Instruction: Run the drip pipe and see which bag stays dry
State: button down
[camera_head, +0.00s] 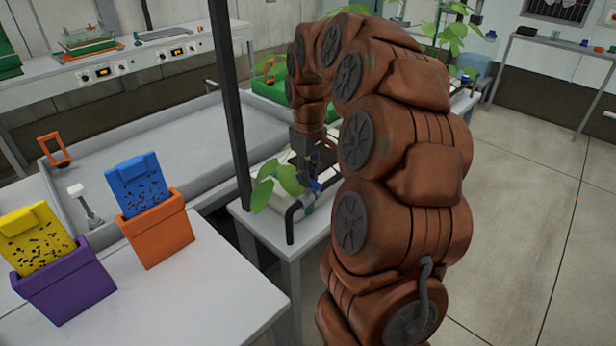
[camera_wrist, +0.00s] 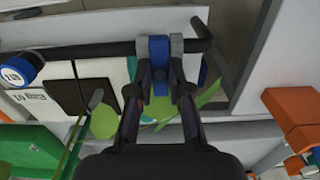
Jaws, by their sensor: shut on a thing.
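In the wrist view the fingers of my gripper (camera_wrist: 159,88) are closed on a blue lever-like part (camera_wrist: 159,63) on a black pipe (camera_wrist: 100,50). The pipe runs across the top, over white bags with dark patches (camera_wrist: 90,72). In the head view my gripper (camera_head: 312,168) points down at the pipe (camera_head: 291,215) on a narrow white bench (camera_head: 265,228). Green leaves (camera_head: 275,185) grow beside it. The lever's exact position is hard to tell. My arm hides much of the bench. I cannot tell whether any bag is wet or dry.
A dark post (camera_head: 232,110) stands close left of my gripper. An orange box (camera_head: 158,235) holding a blue card and a purple box (camera_head: 66,292) holding a yellow card stand on the near table (camera_head: 215,285). A wide grey basin (camera_head: 175,145) lies behind. Floor at right is clear.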

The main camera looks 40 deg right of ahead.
dwell(0.4)
jog(key=c, duration=1.1)
grip_release()
jog(key=shift+r, duration=6)
